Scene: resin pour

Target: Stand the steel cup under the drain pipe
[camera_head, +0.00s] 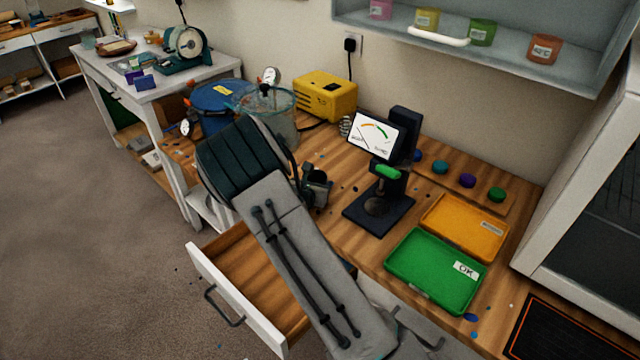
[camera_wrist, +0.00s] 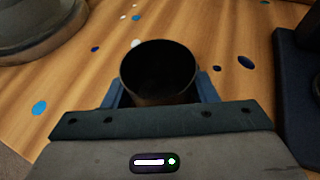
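A dark round cup, which looks like the steel cup (camera_wrist: 158,72), is upright with its open mouth facing the wrist camera. It also shows in the head view (camera_head: 318,186), partly covered by my gripper. The blue fingers of my gripper (camera_wrist: 160,92) lie against both sides of the cup, with no clear gap. I cannot tell whether the cup rests on the bench or hangs just above it. The drain pipe cannot be made out; my arm covers part of the bench near the pots.
A clear chamber (camera_head: 270,108) and a blue pot (camera_head: 212,108) stand behind my arm. Right of the cup is a dark stand (camera_head: 378,212) with a gauge. Green (camera_head: 430,268) and orange (camera_head: 465,228) trays lie further right. A drawer (camera_head: 235,295) hangs open at the front.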

